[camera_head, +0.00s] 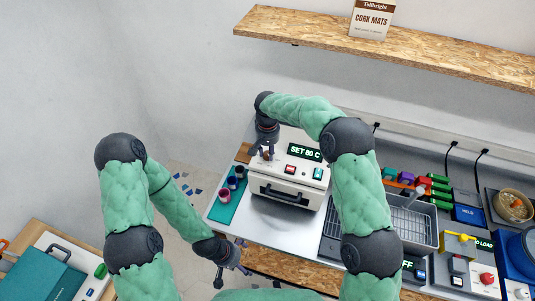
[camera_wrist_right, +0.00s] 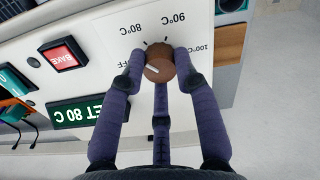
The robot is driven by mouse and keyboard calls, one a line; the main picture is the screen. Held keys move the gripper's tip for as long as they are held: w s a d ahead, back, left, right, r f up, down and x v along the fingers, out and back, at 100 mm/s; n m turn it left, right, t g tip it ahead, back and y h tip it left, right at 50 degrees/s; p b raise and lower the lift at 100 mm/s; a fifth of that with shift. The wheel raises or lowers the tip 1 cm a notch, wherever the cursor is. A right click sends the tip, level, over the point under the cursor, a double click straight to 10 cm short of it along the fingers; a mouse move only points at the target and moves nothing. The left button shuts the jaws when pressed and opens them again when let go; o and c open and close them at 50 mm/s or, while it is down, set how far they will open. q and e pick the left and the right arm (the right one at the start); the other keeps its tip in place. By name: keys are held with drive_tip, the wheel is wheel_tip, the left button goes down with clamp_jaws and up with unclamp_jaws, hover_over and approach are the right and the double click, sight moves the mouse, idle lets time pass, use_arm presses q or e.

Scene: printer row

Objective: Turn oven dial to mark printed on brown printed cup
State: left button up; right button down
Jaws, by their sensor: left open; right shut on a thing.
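The oven (camera_head: 283,190) is a white box with a dark handled front on the counter. Its display (camera_head: 305,152) reads SET 80 C. In the right wrist view, upside down, the brown dial (camera_wrist_right: 159,68) has a short white line; printed marks around it include 80°C, 90°C and 100°C, with OFF partly hidden. My right gripper (camera_wrist_right: 159,60) is shut on the dial; it also shows in the head view (camera_head: 267,154). Small cups (camera_head: 225,195) stand on a teal mat (camera_head: 224,211); their print is too small to read. My left gripper (camera_head: 232,263) is open and empty, below the counter's front left.
A red BAKE button (camera_wrist_right: 64,54) and a green button are beside the display. A wire basket (camera_head: 412,222) and other devices fill the counter's right. A shelf (camera_head: 420,49) with a cork mats box (camera_head: 371,18) hangs above. Bare counter (camera_head: 285,222) lies before the oven.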

sight(268, 153)
drive_tip(key=shift+f+m+b, duration=0.1)
drive_tip(key=shift+m+b, duration=0.25)
drive_tip(key=shift+m, duration=0.65)
drive_tip(key=c, duration=0.9)
unclamp_jaws()
wheel_tip(268, 153, up, 12)
drive_tip(key=shift+r, duration=0.1)
